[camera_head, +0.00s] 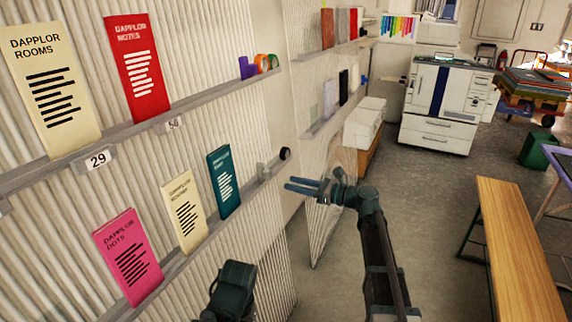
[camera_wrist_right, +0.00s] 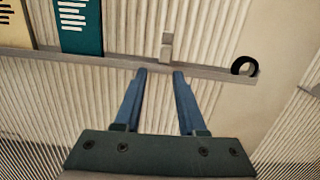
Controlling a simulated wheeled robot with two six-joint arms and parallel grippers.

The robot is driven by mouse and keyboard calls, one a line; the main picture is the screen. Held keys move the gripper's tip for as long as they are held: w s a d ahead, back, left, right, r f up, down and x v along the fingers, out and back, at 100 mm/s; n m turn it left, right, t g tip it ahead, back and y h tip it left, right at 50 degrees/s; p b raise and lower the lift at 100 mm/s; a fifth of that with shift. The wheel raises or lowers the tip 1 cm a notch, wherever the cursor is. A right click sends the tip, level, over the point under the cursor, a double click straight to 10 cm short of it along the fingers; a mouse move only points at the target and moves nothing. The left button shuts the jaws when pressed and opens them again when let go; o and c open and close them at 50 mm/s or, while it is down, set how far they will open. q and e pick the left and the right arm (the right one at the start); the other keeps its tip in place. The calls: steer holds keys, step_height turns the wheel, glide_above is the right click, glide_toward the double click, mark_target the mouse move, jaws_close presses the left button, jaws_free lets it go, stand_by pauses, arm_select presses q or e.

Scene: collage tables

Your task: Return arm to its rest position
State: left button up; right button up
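My right gripper (camera_head: 302,187) is in the middle of the head view, its blue fingers pointing left toward the ribbed wall, near the right end of the lower ledge (camera_head: 265,170). In the right wrist view the two fingers (camera_wrist_right: 159,72) are apart with nothing between them, so it is open and empty. The lower ledge (camera_wrist_right: 110,63) passes just beyond the fingertips in that view. A dark green part at the bottom of the head view seems to be my own arm; no left gripper fingers show.
The lower ledge holds a teal booklet (camera_head: 224,182), a cream booklet (camera_head: 184,211) and a pink booklet (camera_head: 128,256). A black ring (camera_head: 285,153) sits at its end. A wooden bench (camera_head: 515,245) stands right, a printer (camera_head: 442,104) behind. Grey floor (camera_head: 420,210) between is clear.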

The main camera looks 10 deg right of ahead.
steer(key=s+a+f+n+g+h+p, duration=0.25)
steer(key=s+a+n+g+p, duration=0.2)
steer(key=s+a+n, duration=0.35)
steer(key=s+a+f+n+g+h+p, duration=0.25)
steer(key=s+a+n+p, duration=0.3)
steer(key=s, duration=0.35)
steer(key=s+d+r+n+g+h+p, duration=0.1)
steer(key=s+d+n+h+p, duration=0.2)
steer(key=s+n, duration=0.4)
steer(key=s+d+r+n+g+h+p, duration=0.1)
steer(key=s+d+r+n+h+p, duration=0.1)
steer(key=s+n+h+p, duration=0.3)
steer(key=s+n+h, duration=0.2)
steer(key=s+h, duration=0.1)
steer(key=s, duration=0.1)
steer(key=shift+s+d+g+p, duration=0.35)
steer(key=shift+d+g+p, duration=0.05)
steer(key=shift+r+n, duration=0.1)
steer(key=shift+n, duration=0.15)
